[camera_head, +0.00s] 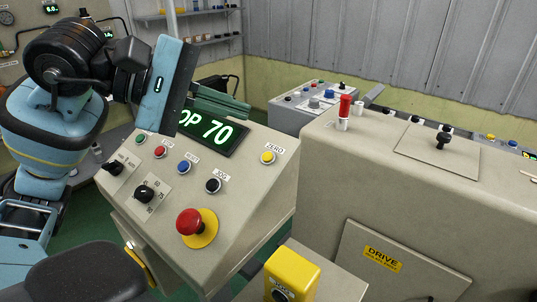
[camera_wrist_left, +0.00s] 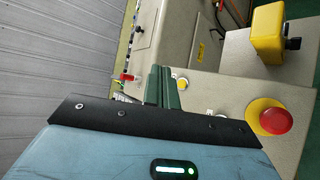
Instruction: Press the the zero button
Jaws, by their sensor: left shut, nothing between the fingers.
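The zero button (camera_head: 267,158) is a yellow round button below a "ZERO" label, at the right end of the sloped beige control panel (camera_head: 255,195). In the left wrist view the yellow button (camera_wrist_left: 182,83) shows just right of the fingers. My left gripper (camera_head: 248,108) has green fingers, shut with nothing between them. In the head view they are above the display (camera_head: 208,130) and up and left of the zero button, apart from it. The fingers (camera_wrist_left: 162,72) also show in the left wrist view. My right gripper is in neither view.
A red mushroom button (camera_head: 190,221) on a yellow base stands out from the panel. Blue (camera_head: 184,167), red (camera_head: 160,151) and black (camera_head: 213,185) buttons share the panel. A yellow box (camera_head: 292,270) stands in front, and a large beige machine (camera_head: 400,210) stands to the right.

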